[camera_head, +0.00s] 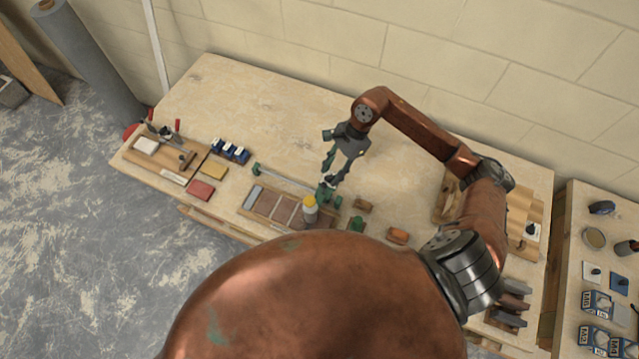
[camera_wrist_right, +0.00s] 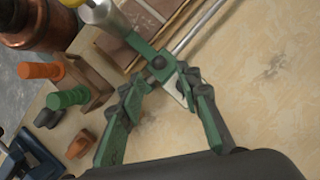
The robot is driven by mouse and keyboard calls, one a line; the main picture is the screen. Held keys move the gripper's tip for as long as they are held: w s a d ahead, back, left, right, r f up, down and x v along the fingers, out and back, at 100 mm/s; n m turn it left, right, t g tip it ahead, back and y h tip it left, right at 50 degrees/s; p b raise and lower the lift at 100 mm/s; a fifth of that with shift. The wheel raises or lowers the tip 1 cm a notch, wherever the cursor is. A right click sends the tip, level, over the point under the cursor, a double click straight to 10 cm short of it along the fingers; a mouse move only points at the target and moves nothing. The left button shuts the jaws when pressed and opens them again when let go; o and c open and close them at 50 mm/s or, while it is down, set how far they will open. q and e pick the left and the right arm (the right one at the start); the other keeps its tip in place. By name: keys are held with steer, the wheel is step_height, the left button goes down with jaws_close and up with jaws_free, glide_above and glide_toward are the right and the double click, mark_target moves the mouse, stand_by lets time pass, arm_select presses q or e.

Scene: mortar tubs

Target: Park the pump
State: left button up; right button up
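I cannot tell for sure which thing is the pump. My right gripper (camera_head: 333,177) reaches down over the right end of a green rail device (camera_head: 327,194). In the right wrist view its green fingers (camera_wrist_right: 164,88) are apart, with the device's green end block (camera_wrist_right: 153,62) and a pale plate between or just beyond the tips. Contact is unclear. A grey bottle with a yellow cap (camera_head: 310,208) stands beside this device; part of it shows in the right wrist view (camera_wrist_right: 103,14). My left gripper is not in view.
Brown tiles (camera_head: 286,210) lie beside the rail. The table's back (camera_head: 260,105) is clear.

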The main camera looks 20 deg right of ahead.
mark_target(324, 187)
steer(key=p+x, duration=0.1)
steer(key=x, duration=0.6)
steer(key=shift+a+f, duration=0.1)
steer(key=shift+f, duration=0.3)
jaws_close()
